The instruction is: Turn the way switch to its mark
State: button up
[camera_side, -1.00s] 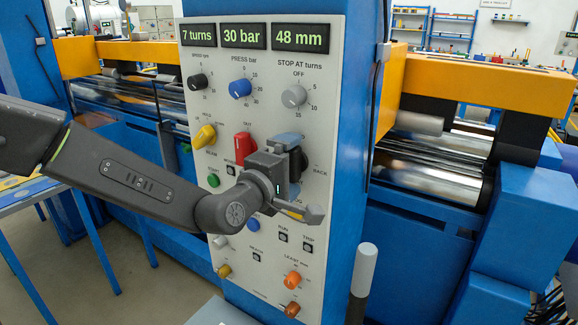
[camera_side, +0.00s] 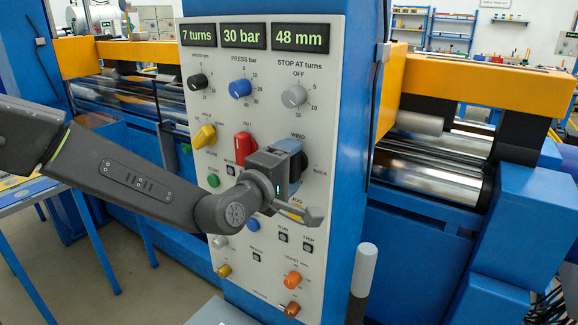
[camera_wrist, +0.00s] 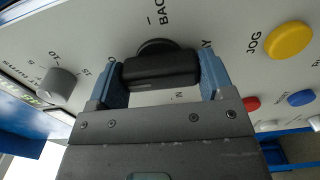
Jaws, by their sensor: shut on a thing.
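The way switch (camera_wrist: 160,70) is a black bar-shaped knob on the grey panel, seen in the wrist view between my two blue fingertips. My gripper (camera_wrist: 163,65) is shut on it, one finger at each end of the bar. The bar lies nearly level in that view. A BACK label shows above it; other lettering around it is partly hidden by the fingers. In the side view my gripper (camera_side: 291,164) is against the panel and hides most of the switch. WIND reads above it and BACK to its right. I cannot tell exactly where the knob points.
The panel (camera_side: 265,100) carries other controls close by: a red knob (camera_side: 243,145) left of my gripper, a grey STOP AT knob (camera_side: 294,96) above and a yellow JOG button (camera_wrist: 288,40) below. A grey-topped lever (camera_side: 364,270) stands at the lower right.

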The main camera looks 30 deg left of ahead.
jog(key=m, duration=0.4)
jog(key=shift+m, duration=0.3)
jog(key=m, duration=0.9)
jog(key=shift+m, duration=1.9)
jog(key=o, duration=0.9)
